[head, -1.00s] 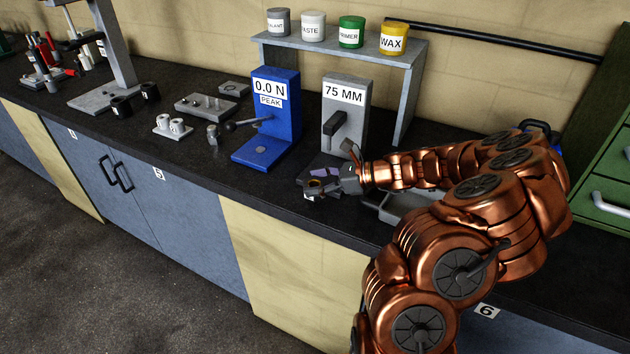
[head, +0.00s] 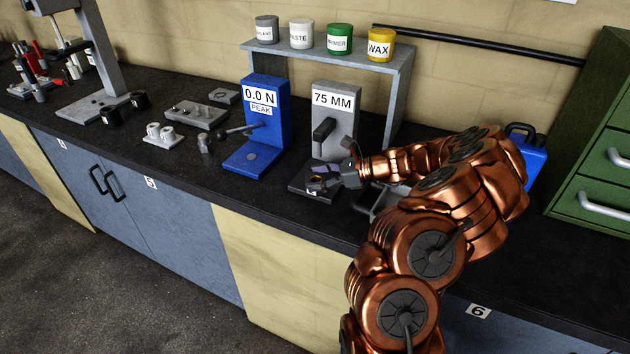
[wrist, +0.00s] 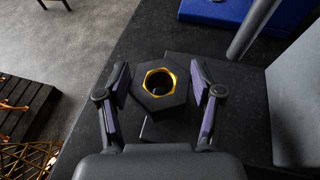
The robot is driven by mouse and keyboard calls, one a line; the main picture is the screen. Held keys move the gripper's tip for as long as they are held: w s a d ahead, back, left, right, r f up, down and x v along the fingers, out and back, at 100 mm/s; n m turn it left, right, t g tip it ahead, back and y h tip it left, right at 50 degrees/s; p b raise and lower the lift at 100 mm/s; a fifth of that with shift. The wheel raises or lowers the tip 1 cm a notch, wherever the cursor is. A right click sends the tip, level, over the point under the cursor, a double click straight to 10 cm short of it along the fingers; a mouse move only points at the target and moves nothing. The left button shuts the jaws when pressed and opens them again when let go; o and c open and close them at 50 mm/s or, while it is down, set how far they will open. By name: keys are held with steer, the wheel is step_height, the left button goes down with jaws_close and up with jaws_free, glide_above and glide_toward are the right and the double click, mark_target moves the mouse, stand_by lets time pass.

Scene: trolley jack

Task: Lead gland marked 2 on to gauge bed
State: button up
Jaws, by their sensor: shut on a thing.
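My gripper (head: 324,178) is shut on a dark hexagonal gland with a brass-coloured ring. In the wrist view the gland (wrist: 160,92) sits between the two purple-padded fingers, its bore facing the camera. No number on it can be read. The grey gauge marked 75 MM (head: 338,98) stands just behind my gripper, with a dark handle on its front. Its dark bed (head: 298,187) is partly hidden beneath the gripper, and also shows in the wrist view (wrist: 236,112). The gland is over or close to the bed; I cannot tell whether they touch.
A blue force gauge (head: 264,105) stands left of the grey one. A grey shelf (head: 375,58) holding several labelled pots is behind. Small fixtures and a white holder (head: 161,140) lie further left. A green drawer cabinet (head: 595,150) and blue can (head: 530,150) are at right.

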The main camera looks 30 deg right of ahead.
steer(key=shift+w+d+f, duration=0.1)
steer(key=shift+w+d, duration=0.4)
steer(key=shift+d, duration=0.3)
steer(key=shift+w+d+f, duration=0.15)
steer(key=shift+w+d, duration=0.3)
steer(key=shift+d, duration=0.4)
steer(key=shift+w+d+f, duration=0.1)
steer(key=shift+w+d, duration=0.4)
steer(key=shift+d, duration=0.3)
steer(key=shift+f, duration=0.15)
steer(key=o, duration=1.7)
steer(key=shift+o, duration=0.2)
steer(key=v, duration=0.7)
steer(key=shift+s+d, duration=0.15)
steer(key=shift+d, duration=0.05)
steer(key=shift+s+d, duration=0.1)
steer(key=shift+s, duration=0.05)
